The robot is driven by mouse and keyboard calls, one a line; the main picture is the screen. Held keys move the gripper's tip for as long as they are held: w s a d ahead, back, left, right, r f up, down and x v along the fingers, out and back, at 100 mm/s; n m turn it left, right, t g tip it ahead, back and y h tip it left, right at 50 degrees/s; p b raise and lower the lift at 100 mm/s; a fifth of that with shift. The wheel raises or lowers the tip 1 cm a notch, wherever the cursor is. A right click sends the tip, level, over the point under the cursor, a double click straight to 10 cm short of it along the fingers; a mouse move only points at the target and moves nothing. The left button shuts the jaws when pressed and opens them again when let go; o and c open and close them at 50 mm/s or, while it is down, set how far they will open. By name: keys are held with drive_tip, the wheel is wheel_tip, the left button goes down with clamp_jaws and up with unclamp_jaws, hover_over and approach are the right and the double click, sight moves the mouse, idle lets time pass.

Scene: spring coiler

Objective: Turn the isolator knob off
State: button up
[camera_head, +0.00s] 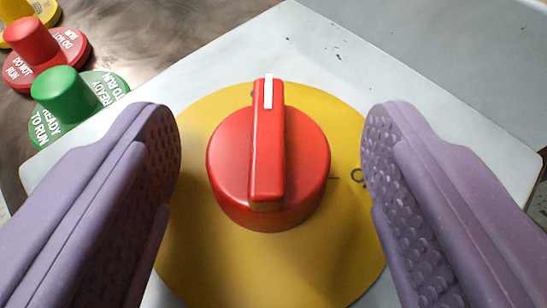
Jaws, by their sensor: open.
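The red isolator knob (268,160) sits in the middle of the head camera view on a round yellow plate (270,265). Its raised grip bar runs nearly up and down in the picture, with a white mark at the top end. A short black line and partly hidden lettering show on the plate to the right of the knob. My gripper (271,150) is open, with one purple finger on each side of the knob. A clear gap shows between each finger and the knob. The fingers cover parts of the plate's left and right edges.
The yellow plate is on a pale grey panel (310,50). At the upper left are a green knobbed disc (65,95) marked "READY TO RUN", a red disc (32,42) marked "DO NOT RUN", and a yellow one (18,10) cut by the frame. A grey surface fills the upper right.

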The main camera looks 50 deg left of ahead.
drive_tip(key=p+v, duration=0.2)
drive_tip(key=v, duration=0.5)
drive_tip(key=shift+d+r, duration=0.15)
drive_tip(key=shift+r, duration=0.05)
drive_tip(key=shift+s+d, duration=0.15)
drive_tip(key=shift+s, duration=0.05)
